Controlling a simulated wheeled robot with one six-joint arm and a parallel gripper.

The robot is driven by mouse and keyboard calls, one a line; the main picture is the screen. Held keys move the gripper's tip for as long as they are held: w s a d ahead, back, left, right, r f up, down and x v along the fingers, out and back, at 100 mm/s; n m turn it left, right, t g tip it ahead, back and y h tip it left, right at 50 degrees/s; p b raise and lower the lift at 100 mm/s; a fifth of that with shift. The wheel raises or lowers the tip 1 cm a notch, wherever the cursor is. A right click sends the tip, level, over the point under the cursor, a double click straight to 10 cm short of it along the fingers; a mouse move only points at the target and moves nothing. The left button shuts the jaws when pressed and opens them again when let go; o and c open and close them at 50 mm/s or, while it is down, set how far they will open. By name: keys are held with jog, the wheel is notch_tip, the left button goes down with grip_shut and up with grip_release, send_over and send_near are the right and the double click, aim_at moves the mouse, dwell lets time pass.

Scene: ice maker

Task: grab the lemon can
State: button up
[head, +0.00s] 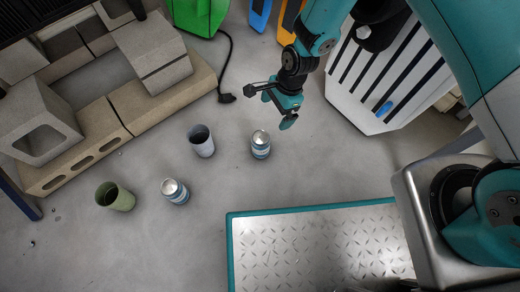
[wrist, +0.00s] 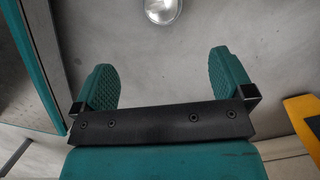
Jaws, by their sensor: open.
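Two silver-topped cans with blue and white sides stand upright on the grey floor in the head view. One can (head: 260,149) is near my gripper, and the other can (head: 176,193) is farther down and left. Their labels are too small to tell which is lemon. My gripper (head: 278,109) is open and empty, above and right of the nearer can in the picture. In the wrist view the round silver top of a can (wrist: 162,10) shows at the top edge, beyond and between the open fingers (wrist: 163,68). It is apart from them.
Concrete blocks (head: 150,105) lie at the upper left. A black cable plug (head: 227,98) lies on the floor. A teal-edged metal platform (head: 310,245) is at the bottom. Floor around the nearer can is clear.

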aim_at(265, 137)
jog(key=b+x, duration=0.6)
jog(key=x, duration=0.5)
jog(key=b+x, duration=0.5)
jog(key=x, duration=0.1)
jog(key=shift+w+a+b, duration=0.1)
jog(key=shift+a+b, duration=0.1)
jog(key=shift+b, duration=0.1)
jog(key=shift+r, duration=0.1)
jog(key=c, duration=1.2)
